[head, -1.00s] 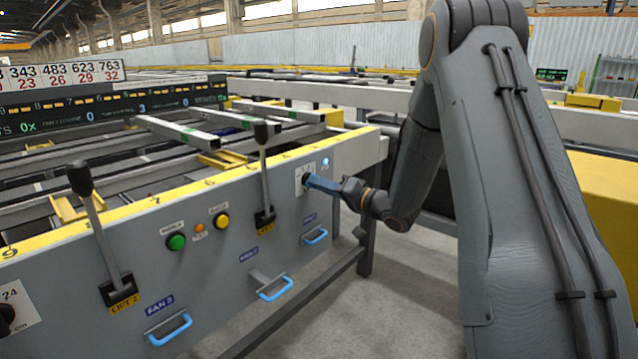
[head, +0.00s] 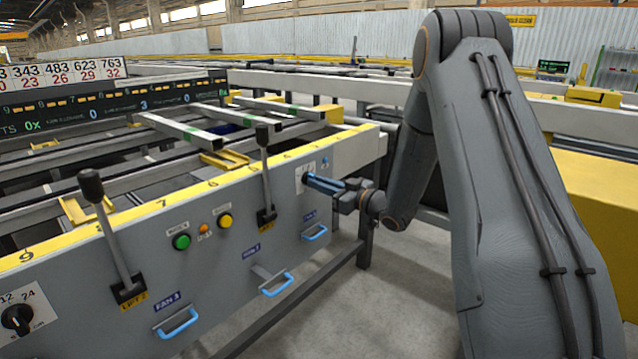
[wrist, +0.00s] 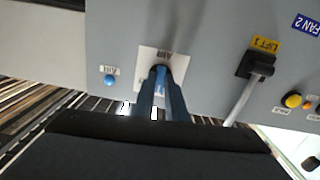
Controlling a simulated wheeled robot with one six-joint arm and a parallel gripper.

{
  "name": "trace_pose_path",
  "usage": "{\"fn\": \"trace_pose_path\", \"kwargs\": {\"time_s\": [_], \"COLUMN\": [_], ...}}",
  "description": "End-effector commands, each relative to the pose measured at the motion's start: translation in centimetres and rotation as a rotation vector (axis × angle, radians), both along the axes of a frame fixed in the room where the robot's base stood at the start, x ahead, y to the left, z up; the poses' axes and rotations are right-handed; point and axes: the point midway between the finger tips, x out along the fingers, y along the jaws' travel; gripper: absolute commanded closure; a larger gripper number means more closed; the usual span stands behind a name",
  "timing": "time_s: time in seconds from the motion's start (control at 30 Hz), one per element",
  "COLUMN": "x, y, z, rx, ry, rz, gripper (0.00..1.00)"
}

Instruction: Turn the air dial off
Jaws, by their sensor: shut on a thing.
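The air dial sits on a white plate (head: 304,168) at the far right end of the grey panel. My gripper (head: 311,180) reaches it from the right, its blue fingers shut on the dial and mostly hiding the knob. In the wrist view the fingers (wrist: 160,88) meet the white plate (wrist: 174,57), which is marked AIR. The dial's pointer is hidden, so its setting cannot be read. A small blue lamp (head: 325,162) sits beside the plate; it also shows in the wrist view (wrist: 110,80) and looks dull, not glowing.
A blue drawer handle (head: 315,233) sticks out below the dial. Open floor (head: 350,300) lies in front of the panel.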

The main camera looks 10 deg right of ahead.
Motion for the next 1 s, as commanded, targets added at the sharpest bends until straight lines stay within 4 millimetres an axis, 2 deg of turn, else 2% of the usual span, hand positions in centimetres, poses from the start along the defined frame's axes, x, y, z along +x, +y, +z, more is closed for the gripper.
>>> {"fn": "trace_pose_path", "kwargs": {"time_s": [0.6, 1.0], "x": [0.0, -0.03], "y": [0.2, 0.31], "z": [0.27, 0.23], "rx": [-0.468, -0.698], "ry": [-0.348, -0.516], "rz": [0.004, 0.007], "gripper": [1.0, 1.0]}}
